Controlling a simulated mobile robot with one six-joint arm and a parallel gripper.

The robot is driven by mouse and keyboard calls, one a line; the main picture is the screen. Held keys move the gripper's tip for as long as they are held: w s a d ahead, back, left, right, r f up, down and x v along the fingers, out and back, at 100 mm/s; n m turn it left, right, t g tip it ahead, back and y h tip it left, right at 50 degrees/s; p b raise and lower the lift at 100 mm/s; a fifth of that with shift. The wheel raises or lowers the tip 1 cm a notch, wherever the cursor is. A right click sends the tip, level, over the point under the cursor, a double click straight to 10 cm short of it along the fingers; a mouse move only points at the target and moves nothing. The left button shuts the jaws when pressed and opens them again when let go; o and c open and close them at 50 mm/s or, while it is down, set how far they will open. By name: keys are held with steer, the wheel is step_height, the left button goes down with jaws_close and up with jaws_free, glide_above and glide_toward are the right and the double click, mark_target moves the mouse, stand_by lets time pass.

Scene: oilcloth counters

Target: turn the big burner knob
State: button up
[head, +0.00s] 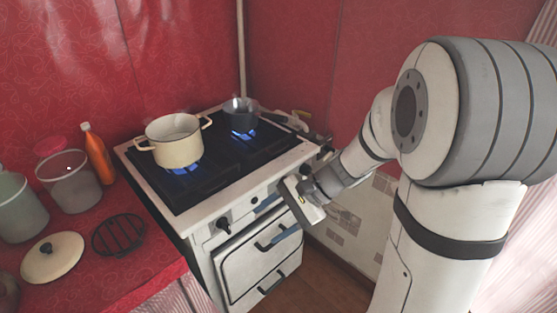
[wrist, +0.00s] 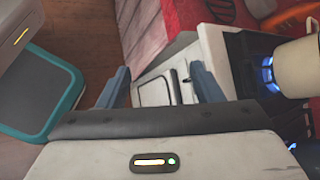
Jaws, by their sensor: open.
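The stove (head: 200,225) is white with a black top and stands in the corner. A black knob (head: 223,224) sits at the left of its front panel, and a smaller-looking dark knob (head: 254,199) is to its right. My gripper (head: 298,208) is in front of the right part of the panel, right of both knobs, and may hide others. In the wrist view my gripper (wrist: 160,82) has its two blue fingers apart with nothing held; the white stove front (wrist: 153,92) shows beyond them. I cannot tell a knob clearly there.
A cream pot (head: 174,142) and a dark saucepan (head: 240,115) stand over lit blue flames. Oven door handles (head: 277,238) stick out below the panel. The red counter (head: 90,270) at left holds jars, an orange bottle (head: 97,155), a lid (head: 52,257) and a black grate (head: 119,234).

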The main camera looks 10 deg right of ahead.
steer(key=w+d+f+m+t+y+b, duration=0.1)
steer(key=w+d+f+m+t+y, duration=0.1)
steer(key=w+f+m+t, duration=0.4)
steer(key=w+d+f+m+t+y+b, duration=0.1)
steer(key=w+d+f+m+y+b, duration=0.15)
steer(key=w+m, duration=0.45)
steer(key=w+d+f+m+t+h, duration=0.4)
steer(key=w+d+f+m+t, duration=0.2)
steer(key=w+d+f+t, duration=0.25)
steer(key=shift+g, duration=0.25)
steer(key=x, duration=0.7)
steer(key=shift+w+d+f, duration=0.15)
steer(key=shift+w+f, duration=0.15)
steer(key=shift+w, duration=0.05)
steer(key=c, duration=1)
